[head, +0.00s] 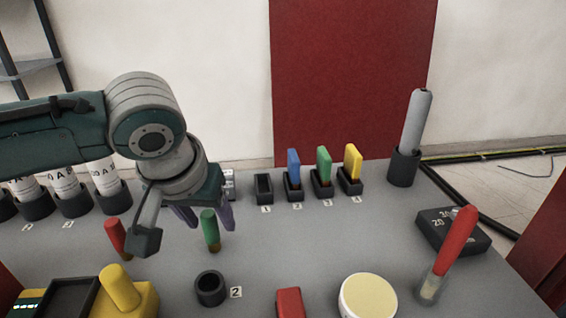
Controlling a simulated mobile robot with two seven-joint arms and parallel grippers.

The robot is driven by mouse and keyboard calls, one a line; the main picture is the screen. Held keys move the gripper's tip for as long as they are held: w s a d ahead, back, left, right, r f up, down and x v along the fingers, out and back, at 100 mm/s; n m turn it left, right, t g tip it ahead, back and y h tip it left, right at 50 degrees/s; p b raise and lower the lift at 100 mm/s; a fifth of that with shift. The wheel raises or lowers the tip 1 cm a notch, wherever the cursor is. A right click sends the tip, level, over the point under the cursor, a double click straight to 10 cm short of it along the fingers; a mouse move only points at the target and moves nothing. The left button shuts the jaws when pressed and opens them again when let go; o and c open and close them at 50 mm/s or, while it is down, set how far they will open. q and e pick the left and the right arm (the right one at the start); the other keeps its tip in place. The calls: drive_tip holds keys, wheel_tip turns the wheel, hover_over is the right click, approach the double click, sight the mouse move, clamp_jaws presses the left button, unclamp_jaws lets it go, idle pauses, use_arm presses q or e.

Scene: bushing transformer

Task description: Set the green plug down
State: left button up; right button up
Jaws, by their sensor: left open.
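A green plug (209,229) with a dark brownish lower end stands roughly upright on the grey table, left of the middle. My left gripper (206,217) comes down from above, with its purple fingers apart on either side of the plug's upper part. I cannot tell whether either finger touches it. A black round holder (210,287) beside the label "2" is in front of the plug and looks empty. My right gripper is not in view.
Slot holders at the back hold a blue piece (293,163), a green piece (324,162) and a yellow piece (353,161); slot 1 (264,188) is empty. A red plug (115,236) is near my left gripper. A red-topped rod (455,243) leans at right. The table's middle is clear.

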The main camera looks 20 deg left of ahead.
use_arm(q)
drive_tip(key=p+v, duration=0.4)
drive_tip(key=v, duration=0.8)
drive_tip(key=s+d+f+m+h, duration=0.3)
drive_tip(key=s+d+m, duration=0.1)
drive_tip(key=s+d, duration=0.35)
drive_tip(key=s+a+f+m+y, duration=0.1)
drive_tip(key=s+a, duration=0.1)
drive_tip(key=s, duration=0.7)
drive_tip(key=shift+a+f+m+g, duration=0.4)
drive_tip(key=shift+r, duration=0.1)
wheel_tip(320, 180, up, 49)
drive_tip(key=p, duration=4.8)
drive_tip(key=shift+p, duration=0.3)
drive_tip(key=shift+w+f, duration=0.1)
drive_tip(key=shift+f, duration=0.1)
